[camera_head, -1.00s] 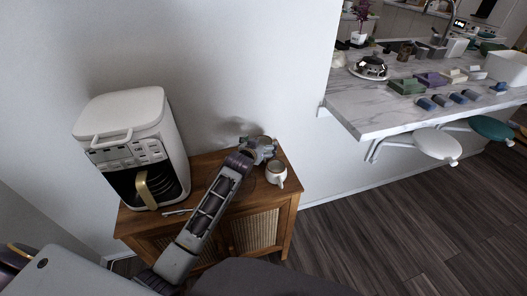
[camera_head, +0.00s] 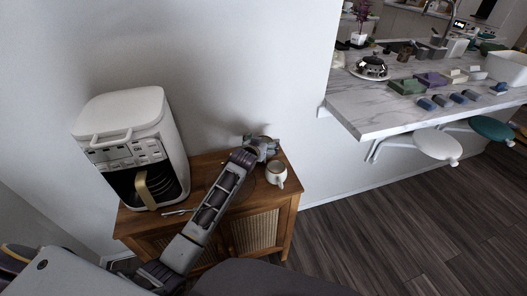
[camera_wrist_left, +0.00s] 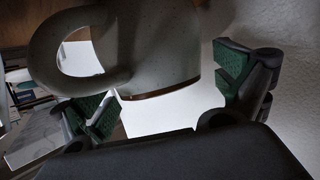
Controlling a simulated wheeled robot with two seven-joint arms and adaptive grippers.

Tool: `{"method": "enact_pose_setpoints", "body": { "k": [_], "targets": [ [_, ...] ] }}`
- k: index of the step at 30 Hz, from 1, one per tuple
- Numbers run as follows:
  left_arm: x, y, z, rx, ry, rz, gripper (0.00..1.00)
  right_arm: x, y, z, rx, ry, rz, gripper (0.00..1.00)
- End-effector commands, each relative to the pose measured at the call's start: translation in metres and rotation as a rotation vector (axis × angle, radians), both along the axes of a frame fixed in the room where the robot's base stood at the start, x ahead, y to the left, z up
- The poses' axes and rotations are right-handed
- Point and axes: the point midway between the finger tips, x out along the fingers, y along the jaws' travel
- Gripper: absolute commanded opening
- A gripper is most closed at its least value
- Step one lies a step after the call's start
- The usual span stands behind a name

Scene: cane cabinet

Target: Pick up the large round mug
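A pale round mug (camera_head: 276,173) stands upright on the wooden cabinet's top, near its right end. My left gripper (camera_head: 265,146) is just behind it, partly hidden by its own wrist. In the left wrist view a pale grey mug (camera_wrist_left: 165,45) with a thick looped handle and a brown-edged rim fills the upper middle. The left gripper (camera_wrist_left: 166,85) is open there, its green-padded fingers spread to either side of the mug's rim. The handle overlaps the left finger's side. I cannot tell whether a finger touches the mug. My right gripper is not in view.
The cane-front cabinet (camera_head: 255,233) stands against a white wall. A white coffee machine (camera_head: 130,140) takes up its left end, with a small thin utensil (camera_head: 178,211) in front. A marble counter (camera_head: 385,115) with several objects is at the right; dark floor lies between.

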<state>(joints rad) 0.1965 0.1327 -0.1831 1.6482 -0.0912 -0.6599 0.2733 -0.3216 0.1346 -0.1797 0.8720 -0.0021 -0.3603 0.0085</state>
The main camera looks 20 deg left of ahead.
Motion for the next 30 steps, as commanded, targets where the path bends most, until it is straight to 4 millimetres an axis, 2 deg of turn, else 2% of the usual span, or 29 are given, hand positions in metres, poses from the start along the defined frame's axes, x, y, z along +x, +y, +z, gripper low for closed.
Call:
{"method": "enact_pose_setpoints", "body": {
  "k": [1, 9, 12, 23, 30],
  "targets": [
    [0.000, 0.000, 0.000, 0.000, 0.000, 0.000, 0.87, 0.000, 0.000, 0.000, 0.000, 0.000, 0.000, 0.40],
    [0.000, 0.000, 0.000, 0.000, 0.000, 0.000, 0.52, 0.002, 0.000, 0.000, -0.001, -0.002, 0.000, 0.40],
    [0.000, 0.000, 0.001, 0.000, -0.002, 0.000, 0.43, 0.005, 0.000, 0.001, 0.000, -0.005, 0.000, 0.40],
    [0.001, 0.000, 0.006, 0.000, -0.004, 0.000, 0.43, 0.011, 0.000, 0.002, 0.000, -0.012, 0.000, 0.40],
    [0.001, 0.000, 0.030, -0.001, -0.006, -0.001, 0.43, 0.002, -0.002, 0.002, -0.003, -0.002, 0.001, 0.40]
  ]
}}
